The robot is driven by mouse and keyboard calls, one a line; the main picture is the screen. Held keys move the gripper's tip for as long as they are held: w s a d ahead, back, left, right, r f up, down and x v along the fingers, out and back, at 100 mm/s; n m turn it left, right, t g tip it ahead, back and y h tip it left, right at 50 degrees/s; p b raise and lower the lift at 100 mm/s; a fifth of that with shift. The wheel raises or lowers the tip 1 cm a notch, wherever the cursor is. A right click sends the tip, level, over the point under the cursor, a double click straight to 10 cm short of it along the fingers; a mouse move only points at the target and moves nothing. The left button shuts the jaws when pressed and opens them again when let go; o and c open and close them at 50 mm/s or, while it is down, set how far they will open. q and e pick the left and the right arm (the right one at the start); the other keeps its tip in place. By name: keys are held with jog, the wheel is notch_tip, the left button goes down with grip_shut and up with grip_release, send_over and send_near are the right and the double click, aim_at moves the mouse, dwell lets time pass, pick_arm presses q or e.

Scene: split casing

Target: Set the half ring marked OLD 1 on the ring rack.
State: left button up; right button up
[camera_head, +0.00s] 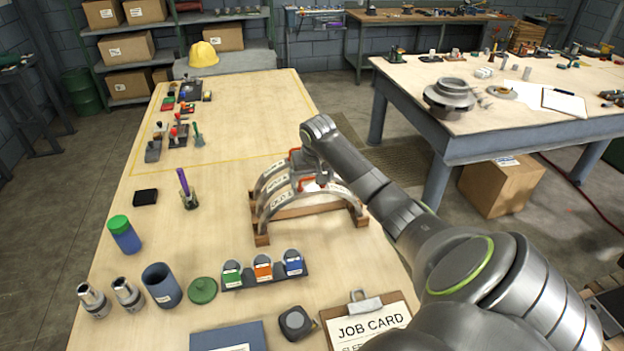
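The ring rack (305,211) is a low wooden stand on the table, right of its middle. The labels are too small to read surely, so I cannot tell which half ring is OLD 1. My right arm comes in from the lower right, and its wrist is over the rack. My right gripper (322,177) is at the top of the arches, mostly hidden by its wrist; its fingers and any grip do not show clearly. My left gripper is out of view.
A three-part holder (262,283) with green, orange and blue blocks stands in front of the rack. A job card clipboard (366,318), tape measure (296,323), blue cup (161,285) and green-capped bottle (124,235) are nearby.

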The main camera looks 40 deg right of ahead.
jog(key=shift+o, duration=0.5)
jog(key=shift+s+a, duration=0.15)
jog(key=shift+s+f, duration=0.15)
jog(key=shift+f, duration=0.3)
jog(key=shift+r, duration=0.2)
jog(key=v, duration=1.7)
jog(key=shift+r, duration=0.4)
jog(key=shift+w, duration=0.25)
